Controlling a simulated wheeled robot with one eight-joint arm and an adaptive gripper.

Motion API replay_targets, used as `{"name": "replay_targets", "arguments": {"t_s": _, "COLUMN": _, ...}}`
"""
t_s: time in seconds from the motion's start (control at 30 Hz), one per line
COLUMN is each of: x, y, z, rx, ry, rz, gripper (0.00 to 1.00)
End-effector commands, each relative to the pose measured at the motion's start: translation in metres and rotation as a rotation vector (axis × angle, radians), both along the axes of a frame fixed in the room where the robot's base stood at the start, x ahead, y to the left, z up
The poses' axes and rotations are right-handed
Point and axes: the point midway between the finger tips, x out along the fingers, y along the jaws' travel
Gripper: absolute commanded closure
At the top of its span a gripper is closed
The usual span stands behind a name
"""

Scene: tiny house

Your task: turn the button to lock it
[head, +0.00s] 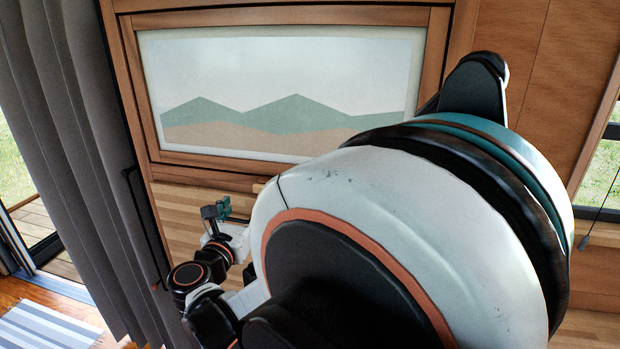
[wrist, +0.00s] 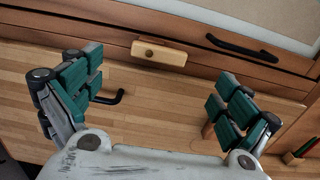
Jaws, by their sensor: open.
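The button, a small light-wood block (wrist: 158,53) with a dark round screw at its middle, shows at the top centre of the wrist view. It lies lengthwise, nearly level, at the lower edge of the framed panel (wrist: 280,20). In the head view a bit of light wood, probably the button (head: 259,187), peeks out beside my arm. My gripper (wrist: 160,100) is open and empty, with its green-padded fingers wide apart. The button appears between and beyond them, apart from both. In the head view my gripper (head: 217,213) is small, below the picture.
A black handle (wrist: 242,47) is on the panel right of the button; another black handle (wrist: 108,98) is on the wood below, near the left finger. A grey curtain (head: 70,150) hangs at the left of the head view. My arm hides much of the wall.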

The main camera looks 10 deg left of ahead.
Motion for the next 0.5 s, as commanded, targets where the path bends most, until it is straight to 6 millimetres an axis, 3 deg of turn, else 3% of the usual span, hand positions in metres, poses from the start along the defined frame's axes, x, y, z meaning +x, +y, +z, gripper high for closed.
{"name": "replay_targets", "arguments": {"t_s": 0.2, "x": 0.045, "y": -0.005, "z": -0.001, "rx": 0.001, "ry": 0.001, "rz": -0.003, "gripper": 0.03}}
{"name": "replay_targets", "arguments": {"t_s": 0.5, "x": 0.085, "y": -0.007, "z": 0.000, "rx": 0.002, "ry": 0.001, "rz": -0.001, "gripper": 0.03}}
